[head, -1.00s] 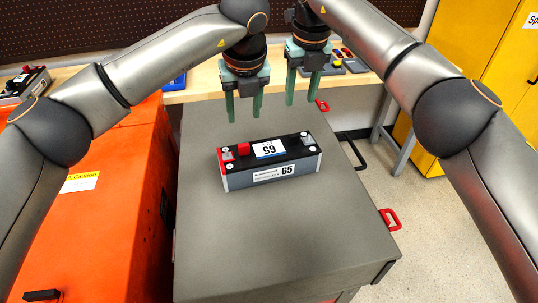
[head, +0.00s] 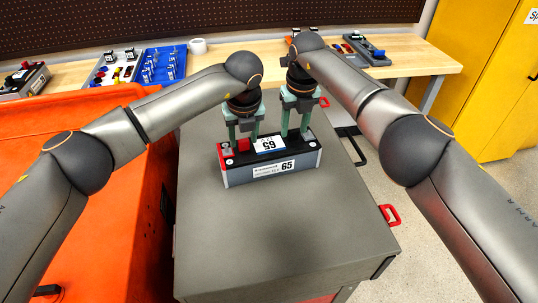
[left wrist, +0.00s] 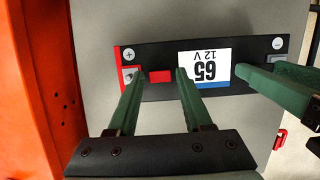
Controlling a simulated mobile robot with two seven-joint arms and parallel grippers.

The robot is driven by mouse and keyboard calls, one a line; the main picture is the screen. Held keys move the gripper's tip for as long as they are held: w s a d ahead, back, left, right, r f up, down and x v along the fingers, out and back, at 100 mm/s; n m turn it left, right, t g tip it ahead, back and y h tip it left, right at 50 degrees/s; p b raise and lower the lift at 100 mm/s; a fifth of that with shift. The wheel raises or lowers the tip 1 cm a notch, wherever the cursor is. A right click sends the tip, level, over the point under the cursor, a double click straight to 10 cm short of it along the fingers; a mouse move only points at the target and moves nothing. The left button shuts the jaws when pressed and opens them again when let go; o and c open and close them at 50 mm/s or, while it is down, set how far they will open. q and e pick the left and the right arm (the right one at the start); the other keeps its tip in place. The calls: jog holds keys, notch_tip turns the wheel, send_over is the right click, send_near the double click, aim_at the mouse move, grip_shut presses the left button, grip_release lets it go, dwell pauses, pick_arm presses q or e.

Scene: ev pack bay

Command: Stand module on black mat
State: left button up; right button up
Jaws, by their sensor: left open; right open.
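The module (head: 268,175) is a long grey and black block with a red left end and labels reading 65. It lies on top of a grey cabinet. My left gripper (head: 244,145) is open above the module's red-end half. In the left wrist view its fingertips (left wrist: 157,74) lie either side of a small red block on the module's top. My right gripper (head: 295,134) is open over the other half of the module. I cannot tell whether any fingertip touches it. I cannot make out a black mat in these views.
The grey cabinet top (head: 280,235) is clear in front of the module. An orange housing (head: 90,220) stands at left. A wooden bench (head: 420,62) behind holds a blue tray (head: 163,66) and other parts. Red handles (head: 389,215) stick out at the cabinet's right side.

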pick_arm(q)
jog(key=shift+w+f, duration=0.1)
jog(key=shift+f, duration=0.25)
pick_arm(e)
jog(key=shift+f, duration=0.35)
pick_arm(q)
grip_shut()
pick_arm(e)
grip_shut()
dwell(0.7)
pick_arm(q)
jog(key=shift+w+r, duration=0.1)
jog(key=shift+r, duration=0.2)
pick_arm(e)
jog(key=shift+w+r, duration=0.1)
jog(key=shift+r, duration=0.15)
